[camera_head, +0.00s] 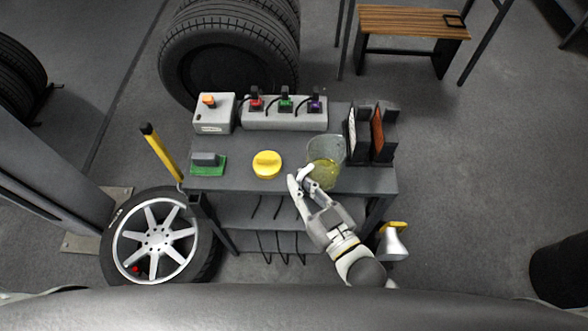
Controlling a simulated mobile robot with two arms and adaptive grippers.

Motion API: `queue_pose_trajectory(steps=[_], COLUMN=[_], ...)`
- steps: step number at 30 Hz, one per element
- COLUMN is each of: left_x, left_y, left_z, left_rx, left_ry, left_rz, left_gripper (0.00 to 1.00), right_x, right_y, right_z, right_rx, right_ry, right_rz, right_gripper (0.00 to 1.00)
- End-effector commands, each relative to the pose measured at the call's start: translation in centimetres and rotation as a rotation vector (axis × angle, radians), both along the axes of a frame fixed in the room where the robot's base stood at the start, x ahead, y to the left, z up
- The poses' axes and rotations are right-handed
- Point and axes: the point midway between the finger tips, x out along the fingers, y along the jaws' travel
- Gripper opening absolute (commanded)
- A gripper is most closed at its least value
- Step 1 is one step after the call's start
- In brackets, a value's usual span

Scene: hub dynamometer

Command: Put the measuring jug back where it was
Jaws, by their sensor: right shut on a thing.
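The measuring jug (327,152) is clear, with yellowish liquid in its lower part. It is at the right half of the grey workbench (237,177), near the front edge. My right gripper (300,177) reaches in from the lower right and is shut on the jug at its near left side. The jug looks slightly tilted; whether its base touches the bench top I cannot tell. The gripper hides part of the jug's near side. My left gripper is not in view.
A yellow round knob-like object (267,164) stands left of the jug. A black rack (384,134) stands close to its right. A socket box (285,113) with coloured plugs lies behind. A wheel (155,241) leans at the left. A funnel-like can (393,242) is at the right.

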Motion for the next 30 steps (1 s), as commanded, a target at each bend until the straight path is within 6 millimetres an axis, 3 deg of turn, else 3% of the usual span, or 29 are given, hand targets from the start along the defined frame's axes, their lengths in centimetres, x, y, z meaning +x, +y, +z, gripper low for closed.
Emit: queue_pose_trajectory(steps=[1, 9, 18, 30], left_x=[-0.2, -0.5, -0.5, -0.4], left_y=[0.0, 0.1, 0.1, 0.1], left_z=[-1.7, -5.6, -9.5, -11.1], left_rx=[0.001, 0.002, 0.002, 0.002], left_ry=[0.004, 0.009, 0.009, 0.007], left_rz=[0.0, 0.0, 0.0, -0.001], left_gripper=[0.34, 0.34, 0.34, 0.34], right_x=[1.3, 6.0, 8.5, 9.7], right_y=[0.4, 1.9, 2.6, 3.0], right_z=[-1.2, -3.7, -6.8, -8.0], right_rx=[0.001, 0.002, 0.003, 0.003], right_ry=[-0.007, -0.003, -0.002, -0.002], right_rz=[-0.001, 0.0, -0.001, -0.001], right_gripper=[0.0, 0.0, 0.0, 0.0])
